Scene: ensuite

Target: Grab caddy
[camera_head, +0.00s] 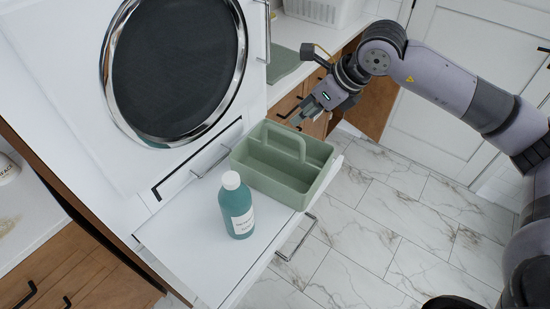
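A sage-green caddy (268,179) with an arched central handle stands upright on a white pull-out surface (188,240) in front of a white machine. My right gripper (306,113) is above and behind the caddy in the picture, near its far right corner, apart from the handle. It points down and left, and nothing shows held in it. Its finger gap is too small to judge. My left gripper is out of view.
A teal bottle with a white cap (237,208) stands just in front of the caddy. The round dark machine door (180,65) is behind left. Wooden drawers with dark handles (289,105) are behind my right gripper. Marble-tiled floor (350,235) is open at right.

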